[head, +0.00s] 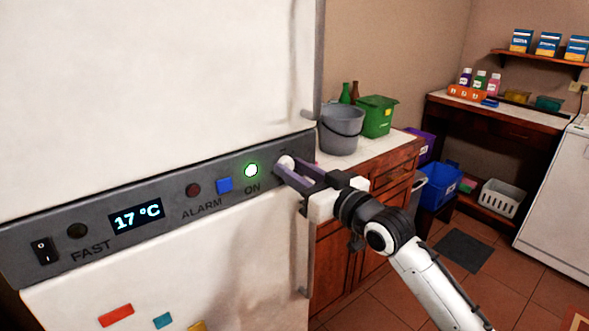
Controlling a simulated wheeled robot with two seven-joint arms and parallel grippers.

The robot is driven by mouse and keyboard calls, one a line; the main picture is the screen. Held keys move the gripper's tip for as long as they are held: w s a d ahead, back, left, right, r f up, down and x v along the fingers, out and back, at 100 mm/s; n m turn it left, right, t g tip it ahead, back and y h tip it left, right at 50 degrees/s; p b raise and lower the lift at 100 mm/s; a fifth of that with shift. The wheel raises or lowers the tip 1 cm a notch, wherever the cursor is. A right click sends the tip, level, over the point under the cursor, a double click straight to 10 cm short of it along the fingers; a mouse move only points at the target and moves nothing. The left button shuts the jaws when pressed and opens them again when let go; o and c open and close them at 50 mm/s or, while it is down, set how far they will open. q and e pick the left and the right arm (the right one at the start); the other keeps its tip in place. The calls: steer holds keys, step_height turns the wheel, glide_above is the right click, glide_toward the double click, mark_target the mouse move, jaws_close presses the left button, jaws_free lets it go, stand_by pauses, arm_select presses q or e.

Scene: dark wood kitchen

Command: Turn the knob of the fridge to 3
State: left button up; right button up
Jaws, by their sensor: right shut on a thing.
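The fridge (150,80) fills the left of the head view, with a grey control panel (70,215) across its middle. The white knob (286,162) sits at the panel's right end. My right gripper (287,168) is shut on the knob, its dark fingers hiding part of it. Any numbers around the knob are too small or hidden to read. The display (137,216) reads 17 °C, and the ON light (251,170) glows green. My left gripper is not in view.
The panel also has a blue button (224,185), a dark red ALARM light (193,189) and a black switch (43,250). A counter with a grey bucket (341,129) and green bin (377,116) stands right of the fridge. Tiled floor is open at lower right.

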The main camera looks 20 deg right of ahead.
steer(key=shift+m, duration=1.1)
steer(key=o, duration=1)
steer(key=shift+o, duration=0.2)
steer(key=b+v, duration=0.1)
steer(key=v, duration=0.9)
steer(key=shift+s+b, duration=0.15)
steer(key=shift+b, duration=0.15)
